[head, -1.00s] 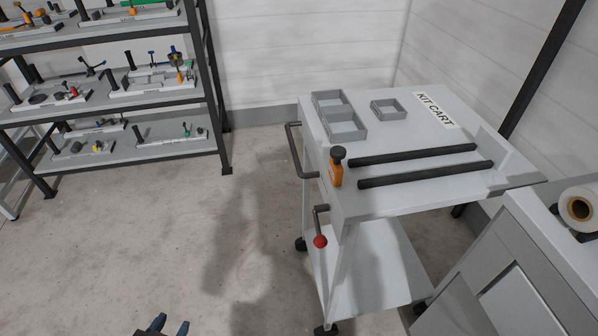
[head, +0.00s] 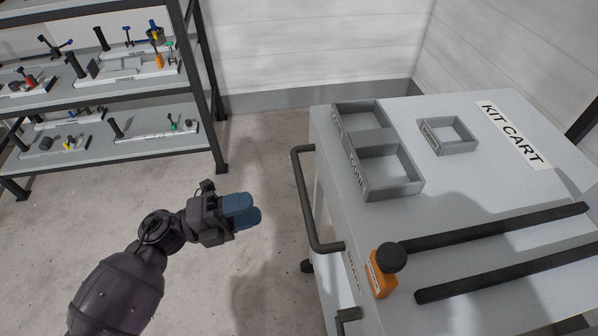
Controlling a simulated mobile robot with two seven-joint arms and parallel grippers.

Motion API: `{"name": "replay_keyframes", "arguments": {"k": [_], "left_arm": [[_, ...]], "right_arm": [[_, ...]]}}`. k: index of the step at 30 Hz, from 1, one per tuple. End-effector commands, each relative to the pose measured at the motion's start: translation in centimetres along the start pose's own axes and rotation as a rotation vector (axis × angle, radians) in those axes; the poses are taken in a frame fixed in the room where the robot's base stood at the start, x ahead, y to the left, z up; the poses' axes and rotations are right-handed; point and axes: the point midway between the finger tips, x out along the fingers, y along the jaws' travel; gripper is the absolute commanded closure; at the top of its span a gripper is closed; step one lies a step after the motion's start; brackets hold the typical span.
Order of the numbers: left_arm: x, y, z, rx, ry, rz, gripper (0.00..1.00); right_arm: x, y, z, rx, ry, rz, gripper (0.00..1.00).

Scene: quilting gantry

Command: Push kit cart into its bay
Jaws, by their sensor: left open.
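The light grey kit cart (head: 480,210) fills the right of the head view, with a "KIT CART" label on its top. A dark push handle (head: 308,205) is fixed to its left end. My left gripper (head: 250,212) is open and empty, with blue fingertips pointing at the handle. It is left of the handle and apart from it. The cart's lower part is mostly cut off, and the red-knobbed lever seen before is out of view. The bay is not clearly marked in view. My right gripper is not in view.
A loaded shelf rack (head: 105,100) stands at the left. Bare floor (head: 255,150) lies between.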

Motion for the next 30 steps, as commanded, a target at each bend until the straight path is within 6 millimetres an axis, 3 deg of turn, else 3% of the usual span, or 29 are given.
{"name": "replay_keyframes", "arguments": {"k": [8, 21, 30], "left_arm": [[2.1, 0.0, 0.0, 0.014, 0.025, 0.01, 0.59], [9.1, 0.2, -0.1, 0.011, 0.021, 0.009, 0.59], [10.9, 0.2, -0.2, 0.012, 0.021, 0.011, 0.59]], "right_arm": [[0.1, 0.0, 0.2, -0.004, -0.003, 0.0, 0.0], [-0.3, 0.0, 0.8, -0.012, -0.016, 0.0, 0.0], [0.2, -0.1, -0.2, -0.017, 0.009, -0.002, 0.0]]}}
